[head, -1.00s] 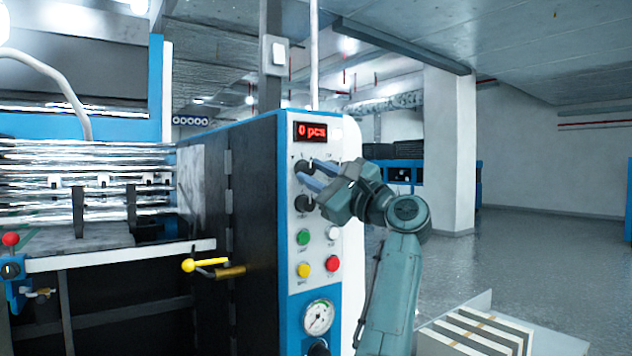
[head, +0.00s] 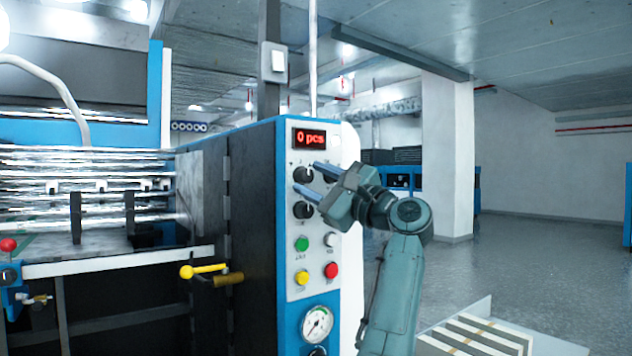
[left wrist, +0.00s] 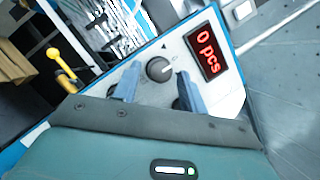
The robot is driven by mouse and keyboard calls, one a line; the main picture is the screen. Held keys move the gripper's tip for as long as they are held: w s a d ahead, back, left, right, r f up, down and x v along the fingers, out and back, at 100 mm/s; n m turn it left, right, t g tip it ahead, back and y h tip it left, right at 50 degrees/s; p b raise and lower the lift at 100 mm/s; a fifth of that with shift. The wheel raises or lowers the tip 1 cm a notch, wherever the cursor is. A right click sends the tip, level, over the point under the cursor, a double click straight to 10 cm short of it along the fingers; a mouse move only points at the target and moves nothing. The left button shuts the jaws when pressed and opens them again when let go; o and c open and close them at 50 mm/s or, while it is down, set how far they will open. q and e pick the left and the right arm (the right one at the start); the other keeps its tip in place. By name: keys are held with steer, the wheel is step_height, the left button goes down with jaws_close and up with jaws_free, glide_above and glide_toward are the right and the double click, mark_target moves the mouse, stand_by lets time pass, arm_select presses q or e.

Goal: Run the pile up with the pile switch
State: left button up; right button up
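The control panel (head: 317,255) on the front of the machine carries two black knobs, an upper one (head: 303,174) and a lower one (head: 302,210). Their labels are too small to read, so I cannot tell which is the pile switch. My left gripper (head: 314,182) is open and empty at the panel, its two fingers pointing at the knobs. In the left wrist view one black knob (left wrist: 159,69) shows between and just beyond the fingertips, apparently untouched. A second dark knob is partly hidden behind the right finger. My right gripper is out of view.
A red display (head: 310,138) reads "0 pcs". Below the knobs sit green (head: 301,244), white (head: 331,240), yellow (head: 302,278) and red (head: 331,270) buttons and a gauge (head: 317,323). The floor beyond is clear.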

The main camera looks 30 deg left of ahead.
arm_select(q)
steer(key=shift+o, duration=0.5)
steer(key=shift+d, duration=0.1)
steer(key=shift+d+f, duration=0.2)
steer(key=shift+d, duration=0.1)
steer(key=b+v, duration=0.2)
steer(key=v, duration=1)
steer(key=shift+s+d, duration=0.15)
